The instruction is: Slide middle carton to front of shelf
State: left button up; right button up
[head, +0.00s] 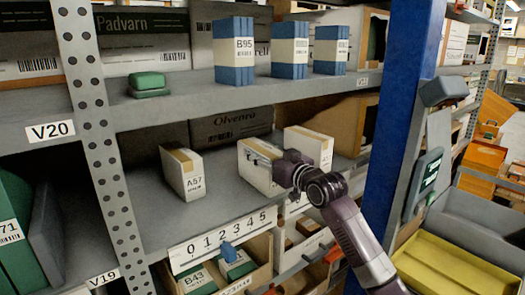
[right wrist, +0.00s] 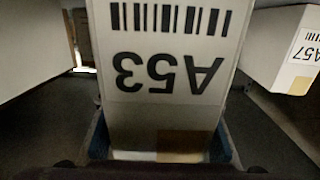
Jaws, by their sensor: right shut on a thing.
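The middle carton (head: 255,170) is a white box with a tan tape strip, standing on the lower shelf (head: 225,210) between two similar cartons. In the right wrist view its A53 label (right wrist: 168,60) appears upside down. My right gripper (head: 287,170) is at its front, and its fingers are closed on both sides of the box. The gripper hides part of the front face. Carton A57 (head: 182,173) stands to the left, apart from it; it also shows in the right wrist view (right wrist: 290,65). Another white carton (head: 310,142) stands to the right. My left gripper is out of view.
A number strip (head: 222,232) hangs at the shelf's front edge, above bins of small boxes. A perforated upright (head: 88,110) stands left and a blue post (head: 405,110) right. Blue boxes (head: 235,60) stand on the shelf above. A dark carton (head: 230,125) is behind.

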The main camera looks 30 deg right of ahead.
jog(key=shift+w, duration=0.15)
jog(key=o, duration=1.6)
jog(key=shift+a, duration=0.1)
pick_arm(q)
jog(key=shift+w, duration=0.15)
pick_arm(e)
jog(key=s, duration=1.2)
jog(key=shift+d, duration=0.3)
